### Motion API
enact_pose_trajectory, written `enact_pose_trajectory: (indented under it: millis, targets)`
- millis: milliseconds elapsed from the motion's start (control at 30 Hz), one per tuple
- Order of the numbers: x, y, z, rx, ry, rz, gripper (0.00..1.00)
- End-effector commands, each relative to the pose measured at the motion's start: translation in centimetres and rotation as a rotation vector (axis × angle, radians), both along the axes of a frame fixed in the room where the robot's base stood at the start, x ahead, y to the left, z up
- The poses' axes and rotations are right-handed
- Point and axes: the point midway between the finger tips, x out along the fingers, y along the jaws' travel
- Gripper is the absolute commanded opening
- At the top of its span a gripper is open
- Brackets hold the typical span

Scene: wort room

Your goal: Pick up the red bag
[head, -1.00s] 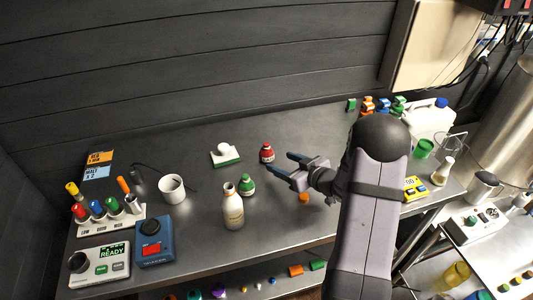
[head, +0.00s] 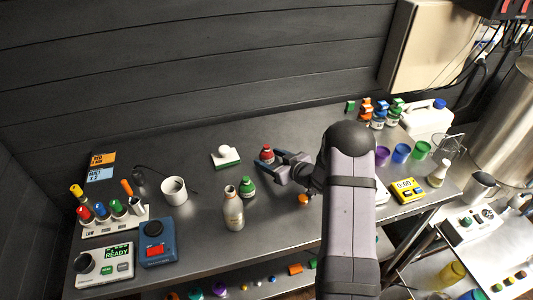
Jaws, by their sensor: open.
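The red bag (head: 266,152) is a small red pouch with a pale band, upright on the dark metal table right of the white block. My gripper (head: 269,158) comes in from the right with its two blue fingers apart. One fingertip is on the right of the bag and the other is in front of its lower left. The bag appears to be between or just beyond the fingertips; I cannot tell whether they touch it. The bag's lower part is partly hidden by the fingers.
A white-and-green block (head: 225,157) lies left of the red bag. A white mug (head: 174,190) stands farther left. The table behind the red bag is clear.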

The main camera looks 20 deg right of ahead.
Motion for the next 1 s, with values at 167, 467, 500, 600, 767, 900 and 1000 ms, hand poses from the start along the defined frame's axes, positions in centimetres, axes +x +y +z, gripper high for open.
enact_pose_trajectory:
  millis: [167,467,500,600,767,900,1000]
  targets:
    - [0.1,0.0,0.0,0.0,0.0,-0.001,0.59]
    - [0.1,0.0,0.0,0.0,-0.001,-0.001,0.14]
    - [0.1,0.0,0.0,0.0,-0.001,-0.001,0.14]
    - [0.1,0.0,0.0,0.0,-0.001,-0.001,0.14]
    - [0.1,0.0,0.2,0.0,-0.001,-0.001,0.14]
    - [0.1,0.0,0.7,0.0,-0.003,0.0,0.14]
    - [0.1,0.0,1.4,0.0,-0.003,0.0,0.14]
